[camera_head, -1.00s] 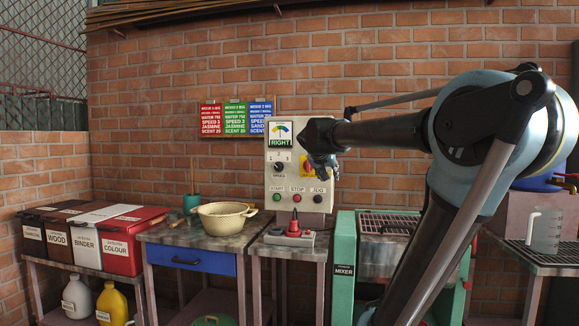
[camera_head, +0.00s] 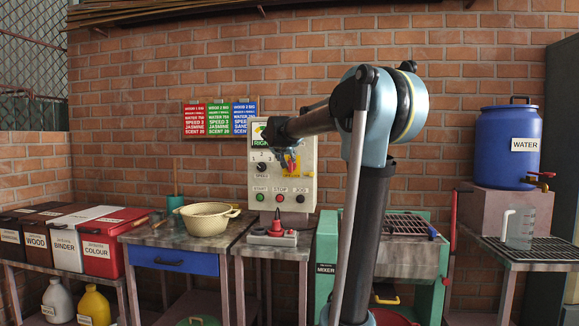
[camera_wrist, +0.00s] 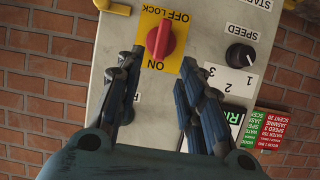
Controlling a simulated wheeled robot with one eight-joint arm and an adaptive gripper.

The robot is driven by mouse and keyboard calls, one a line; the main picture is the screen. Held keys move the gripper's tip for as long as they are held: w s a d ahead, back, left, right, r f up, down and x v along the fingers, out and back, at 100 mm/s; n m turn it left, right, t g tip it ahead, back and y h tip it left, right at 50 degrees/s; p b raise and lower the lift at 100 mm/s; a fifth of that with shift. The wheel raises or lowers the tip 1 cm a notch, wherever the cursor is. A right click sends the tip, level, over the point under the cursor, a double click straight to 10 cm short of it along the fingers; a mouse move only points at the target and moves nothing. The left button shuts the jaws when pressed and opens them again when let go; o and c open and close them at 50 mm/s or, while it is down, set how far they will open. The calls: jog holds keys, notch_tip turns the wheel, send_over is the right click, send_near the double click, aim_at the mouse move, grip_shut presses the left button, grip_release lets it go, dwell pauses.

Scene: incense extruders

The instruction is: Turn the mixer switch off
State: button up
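The mixer switch is a red rotary knob (camera_wrist: 160,41) on a yellow plate (camera_wrist: 175,61), marked OFF LOCK on one side and ON on the other. The wrist view shows it upside down, with the knob's grip roughly along the line between the two labels. In the head view the yellow plate (camera_head: 297,173) is partly hidden by my gripper (camera_head: 289,158), which is in front of the grey control panel (camera_head: 257,217). In the wrist view my gripper (camera_wrist: 158,72) is open and empty, its fingers apart, with the knob just beyond the tips and toward the left finger.
A black SPEED knob (camera_wrist: 242,54) is beside the switch on the panel. START (camera_head: 260,197), STOP (camera_head: 280,198) and JOG (camera_head: 300,199) buttons are below. A red-topped device (camera_head: 277,228) stands on the bench under the panel. The mixer (camera_head: 400,258) is at right.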

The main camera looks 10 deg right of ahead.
aim_at(290, 162)
jog(key=x, duration=0.8)
jog(key=shift+w+d+f, duration=0.1)
jog(key=shift+w+f, duration=0.05)
jog(key=shift+w, duration=0.2)
grip_shut()
